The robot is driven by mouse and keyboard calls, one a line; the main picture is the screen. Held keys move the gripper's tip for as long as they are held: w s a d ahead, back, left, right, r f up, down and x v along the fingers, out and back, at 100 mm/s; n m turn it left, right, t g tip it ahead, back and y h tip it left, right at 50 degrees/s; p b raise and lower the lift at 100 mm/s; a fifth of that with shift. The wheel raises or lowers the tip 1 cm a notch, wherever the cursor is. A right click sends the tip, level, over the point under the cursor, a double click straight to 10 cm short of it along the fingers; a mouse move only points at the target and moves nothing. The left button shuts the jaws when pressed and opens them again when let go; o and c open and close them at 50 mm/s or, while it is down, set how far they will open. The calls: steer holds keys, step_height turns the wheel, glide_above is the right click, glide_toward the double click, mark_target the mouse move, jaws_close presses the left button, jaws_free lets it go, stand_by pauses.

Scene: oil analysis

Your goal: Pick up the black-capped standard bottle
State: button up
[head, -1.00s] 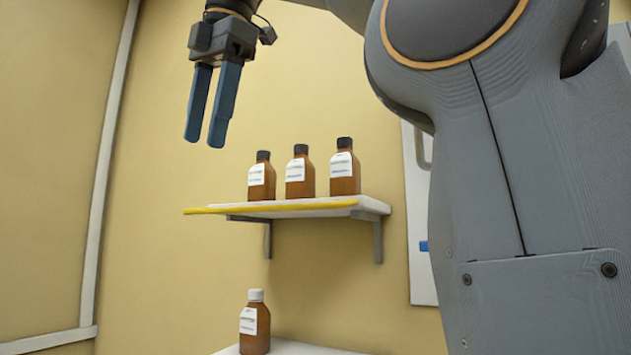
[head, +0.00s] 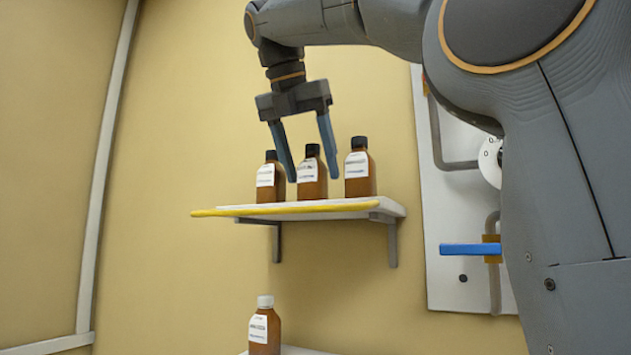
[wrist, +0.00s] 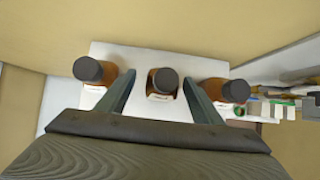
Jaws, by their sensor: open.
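Three brown bottles with black caps and white labels stand upright in a row on the wall shelf: a left one (head: 268,178), a middle one (head: 311,176) and a right one (head: 359,172). My gripper (head: 311,166) is open, pointing down, with its fingers apart on either side of the middle bottle in the head view. In the wrist view the middle bottle (wrist: 163,83) lies between the two fingers (wrist: 161,92), with the left bottle (wrist: 92,78) and right bottle (wrist: 233,91) outside them. I see no clear contact with the middle bottle.
The white shelf (head: 345,206) has a yellow front edge. A white-capped brown bottle (head: 264,328) stands on a lower surface. A wall panel with a blue handle (head: 470,249) and pipes is at the right. The side bottles stand close to my fingers.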

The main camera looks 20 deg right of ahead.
mark_target(318, 186)
steer(key=x, duration=0.2)
steer(key=p+x, duration=0.1)
steer(key=x, duration=0.1)
steer(key=shift+s+d, duration=0.15)
steer(key=shift+s, duration=0.1)
steer(key=shift+w+d+f, duration=0.1)
steer(key=shift+w+f, duration=0.15)
steer(key=shift+f, duration=0.2)
steer(key=c, duration=1.2)
steer(key=shift+c, duration=0.2)
steer(key=shift+r, duration=0.2)
